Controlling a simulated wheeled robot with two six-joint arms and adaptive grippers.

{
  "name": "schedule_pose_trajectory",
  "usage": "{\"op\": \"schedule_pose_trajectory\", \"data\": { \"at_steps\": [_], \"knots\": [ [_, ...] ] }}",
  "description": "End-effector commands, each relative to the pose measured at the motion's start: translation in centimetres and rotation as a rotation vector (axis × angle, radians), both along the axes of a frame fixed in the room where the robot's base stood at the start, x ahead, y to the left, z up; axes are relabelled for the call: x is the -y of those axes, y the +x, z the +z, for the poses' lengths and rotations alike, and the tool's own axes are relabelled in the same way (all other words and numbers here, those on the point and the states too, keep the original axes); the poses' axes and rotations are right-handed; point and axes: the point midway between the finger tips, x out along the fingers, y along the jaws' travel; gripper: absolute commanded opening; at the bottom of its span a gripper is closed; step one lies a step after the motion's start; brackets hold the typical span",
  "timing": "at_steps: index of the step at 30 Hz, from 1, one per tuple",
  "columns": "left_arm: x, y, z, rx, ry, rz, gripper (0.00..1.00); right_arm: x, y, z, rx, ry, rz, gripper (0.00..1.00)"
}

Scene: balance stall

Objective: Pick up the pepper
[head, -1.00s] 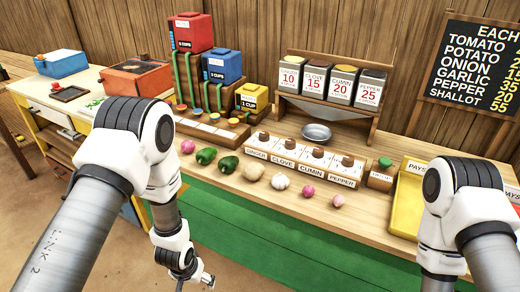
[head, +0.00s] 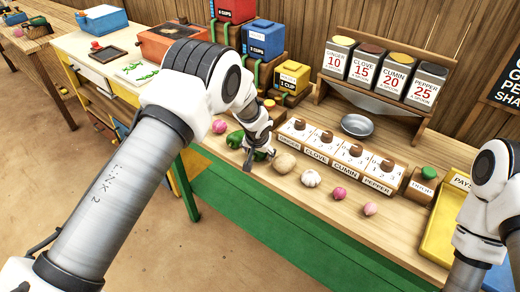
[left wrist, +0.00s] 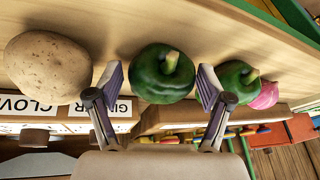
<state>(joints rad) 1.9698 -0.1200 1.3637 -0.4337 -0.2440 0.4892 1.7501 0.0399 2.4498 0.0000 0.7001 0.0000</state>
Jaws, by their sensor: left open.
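A dark green pepper (left wrist: 163,73) with a green stem lies on the counter, between the open fingers of my left gripper (left wrist: 160,84) in the left wrist view; I cannot tell whether they touch it. In the head view my left gripper (head: 252,165) is low over the row of vegetables and hides most of this pepper. A second green pepper (head: 235,139) lies just left of it; it also shows in the left wrist view (left wrist: 234,80), beyond one finger. My right gripper is out of the picture; only the right arm shows.
A potato (head: 284,163) lies close on the right, then a garlic bulb (head: 311,178) and two pink bulbs. A pink onion (head: 219,126) is at the left end. Behind stand the labelled spice board (head: 340,160) and stacked cup boxes (head: 262,40).

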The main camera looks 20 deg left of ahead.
Motion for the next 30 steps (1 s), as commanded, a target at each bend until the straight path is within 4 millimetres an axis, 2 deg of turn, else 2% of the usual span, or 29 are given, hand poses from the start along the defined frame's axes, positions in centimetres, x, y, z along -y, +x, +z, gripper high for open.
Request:
{"op": "schedule_pose_trajectory", "data": {
  "at_steps": [3,7,16,19,30],
  "knots": [
    [0.0,0.0,0.0,0.0,0.0,0.0,0.79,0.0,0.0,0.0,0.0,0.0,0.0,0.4],
    [0.0,0.0,0.0,0.0,0.0,0.0,0.34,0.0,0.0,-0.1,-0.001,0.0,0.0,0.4],
    [0.0,-0.1,0.1,0.0,0.0,0.0,0.33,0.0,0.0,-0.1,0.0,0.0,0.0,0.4],
    [0.0,0.0,0.8,0.001,0.0,0.001,0.33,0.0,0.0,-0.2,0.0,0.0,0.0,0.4],
    [0.1,-0.1,8.7,0.003,0.0,0.0,0.33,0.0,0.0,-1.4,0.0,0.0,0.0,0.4]
  ]
}}
